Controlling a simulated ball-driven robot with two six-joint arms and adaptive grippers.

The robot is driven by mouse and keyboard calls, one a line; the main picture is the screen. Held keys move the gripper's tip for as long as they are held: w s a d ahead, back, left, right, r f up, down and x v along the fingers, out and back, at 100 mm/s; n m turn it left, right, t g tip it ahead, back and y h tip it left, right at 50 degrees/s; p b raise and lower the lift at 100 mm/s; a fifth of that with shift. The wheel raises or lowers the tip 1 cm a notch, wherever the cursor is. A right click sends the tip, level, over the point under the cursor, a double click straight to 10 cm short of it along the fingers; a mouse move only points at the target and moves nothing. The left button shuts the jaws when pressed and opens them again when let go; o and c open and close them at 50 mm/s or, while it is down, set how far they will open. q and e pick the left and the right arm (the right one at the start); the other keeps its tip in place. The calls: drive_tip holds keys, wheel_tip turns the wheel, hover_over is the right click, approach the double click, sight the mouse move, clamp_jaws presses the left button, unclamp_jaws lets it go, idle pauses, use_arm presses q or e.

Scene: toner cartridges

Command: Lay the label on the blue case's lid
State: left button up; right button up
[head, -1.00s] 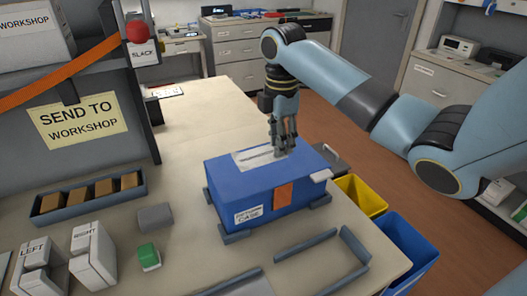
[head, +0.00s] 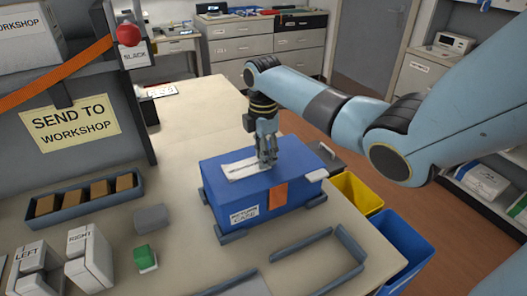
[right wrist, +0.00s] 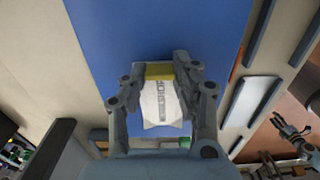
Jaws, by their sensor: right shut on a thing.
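The blue case (head: 285,190) stands closed on the table, with an orange tag and a white name sticker on its front. My right gripper (head: 267,160) is over its lid, fingers pointing down. It is shut on the white label (head: 240,170), which lies along the lid left of the fingers. In the right wrist view the label (right wrist: 162,100) shows print and a yellow band at the fingertips (right wrist: 160,70). I cannot tell whether it touches the lid. My left gripper (right wrist: 291,131) shows small at the right wrist view's lower right, its fingers apart.
Grey corner strips (head: 232,236) sit around the case. A tray of brown blocks (head: 85,197), a grey block (head: 152,218), a green-topped block (head: 145,256) and white LEFT and RIGHT holders (head: 88,257) are at the left. Yellow (head: 357,194) and blue (head: 403,245) bins stand off the right edge.

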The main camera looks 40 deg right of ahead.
drive_tip(key=o, duration=0.7)
drive_tip(key=shift+c, duration=0.2)
use_arm(q)
drive_tip(key=shift+w+a, duration=0.1)
drive_tip(key=shift+w, duration=0.35)
use_arm(e)
drive_tip(key=shift+r, duration=0.5)
use_arm(q)
drive_tip(key=shift+s+f+b, duration=0.3)
drive_tip(key=shift+f+b, duration=0.4)
use_arm(e)
wheel_tip(320, 180, up, 11)
drive_tip(key=shift+r, duration=0.15)
